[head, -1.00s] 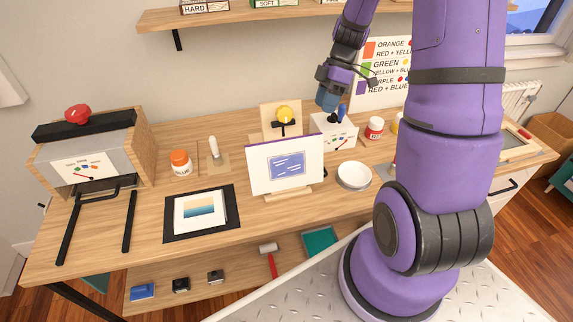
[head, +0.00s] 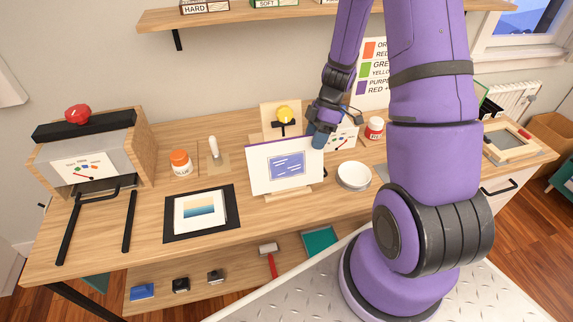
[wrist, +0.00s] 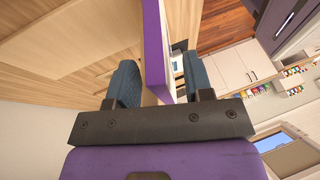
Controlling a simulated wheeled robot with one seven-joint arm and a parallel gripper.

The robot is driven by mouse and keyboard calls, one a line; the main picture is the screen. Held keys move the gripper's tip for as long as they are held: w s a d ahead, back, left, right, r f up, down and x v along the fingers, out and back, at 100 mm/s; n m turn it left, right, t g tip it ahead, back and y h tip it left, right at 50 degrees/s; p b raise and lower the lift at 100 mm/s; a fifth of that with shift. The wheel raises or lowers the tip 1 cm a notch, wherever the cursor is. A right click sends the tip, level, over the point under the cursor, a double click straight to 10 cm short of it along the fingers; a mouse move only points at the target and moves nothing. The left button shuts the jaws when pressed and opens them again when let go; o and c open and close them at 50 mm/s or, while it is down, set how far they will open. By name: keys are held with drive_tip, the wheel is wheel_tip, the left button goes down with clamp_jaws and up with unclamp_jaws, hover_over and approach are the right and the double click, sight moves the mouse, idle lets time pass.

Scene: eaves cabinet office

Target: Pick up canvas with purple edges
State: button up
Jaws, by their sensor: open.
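The canvas with purple edges (head: 258,172) stands upright, leaning slightly back, on a small wooden easel (head: 290,194) on the workbench. Its white front has a blue-violet rectangle in the middle. My gripper (head: 318,140) is at the canvas's upper right corner. In the wrist view my gripper (wrist: 160,82) is open, with one blue finger on each side of the canvas's purple edge (wrist: 155,45). A gap shows on both sides of the edge, wider on the right. The far finger is partly hidden in the head view.
A framed picture (head: 200,212) lies to the left.

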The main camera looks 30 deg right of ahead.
drive_tip(key=shift+x, duration=0.8)
drive_tip(key=shift+c, duration=0.2)
clamp_jaws()
drive_tip(key=shift+r, duration=0.1)
